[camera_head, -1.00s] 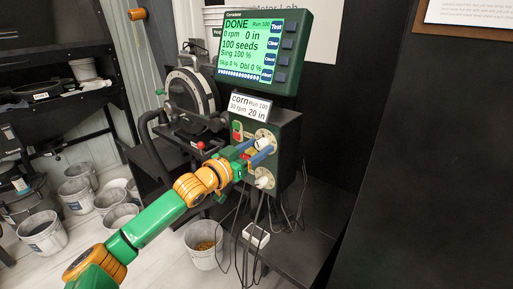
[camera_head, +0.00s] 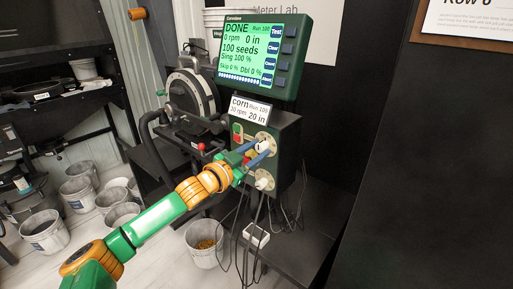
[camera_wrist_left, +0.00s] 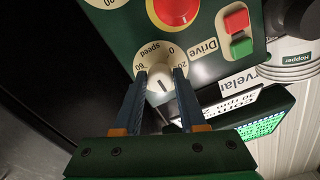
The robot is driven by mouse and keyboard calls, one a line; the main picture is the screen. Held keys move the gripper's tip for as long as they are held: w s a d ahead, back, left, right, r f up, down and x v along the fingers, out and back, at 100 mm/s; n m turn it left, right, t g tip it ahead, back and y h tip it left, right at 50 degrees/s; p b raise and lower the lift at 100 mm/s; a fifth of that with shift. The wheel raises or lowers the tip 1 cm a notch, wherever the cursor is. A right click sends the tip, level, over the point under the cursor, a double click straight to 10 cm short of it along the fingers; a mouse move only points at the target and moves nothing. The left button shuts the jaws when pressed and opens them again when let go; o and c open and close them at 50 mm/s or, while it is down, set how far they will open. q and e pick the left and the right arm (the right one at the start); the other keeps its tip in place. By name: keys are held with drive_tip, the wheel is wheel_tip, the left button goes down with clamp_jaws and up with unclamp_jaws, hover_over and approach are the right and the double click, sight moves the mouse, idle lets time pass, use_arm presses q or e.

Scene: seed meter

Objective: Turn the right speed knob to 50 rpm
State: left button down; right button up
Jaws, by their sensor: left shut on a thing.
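The white speed knob (camera_head: 263,145) is the upper of two pale knobs on the green control box (camera_head: 288,145). In the left wrist view, the speed knob (camera_wrist_left: 159,88) sits on a cream dial marked "speed". A dark line shows on the knob's face; I cannot tell its rpm setting. My left gripper (camera_head: 261,149) has its blue fingers on both sides of this knob and is shut on it. The gripper (camera_wrist_left: 160,76) also shows in the left wrist view, its fingers partly covering the dial's numbers. My right gripper is not in view.
A lower knob (camera_head: 263,183) sits below on the same box. A green screen (camera_head: 252,52) reads "DONE", 0 rpm. Red and green drive buttons (camera_wrist_left: 238,32) and a large red button (camera_wrist_left: 175,8) are near the held knob. Cables hang below the box. A bucket (camera_head: 204,249) stands on the floor.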

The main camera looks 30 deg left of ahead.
use_arm(q)
drive_tip(key=m+p, duration=0.1)
drive_tip(key=m, duration=0.2)
drive_tip(key=shift+r+m, duration=0.1)
drive_tip(key=shift+m, duration=0.3)
drive_tip(key=m, duration=0.3)
drive_tip(key=shift+a+p, duration=0.1)
drive_tip(key=shift+p, duration=0.25)
drive_tip(key=m, duration=0.5)
drive_tip(key=shift+m+p, duration=0.4)
drive_tip(key=shift+m, duration=1.3)
drive_tip(key=shift+c, duration=2.4)
unclamp_jaws()
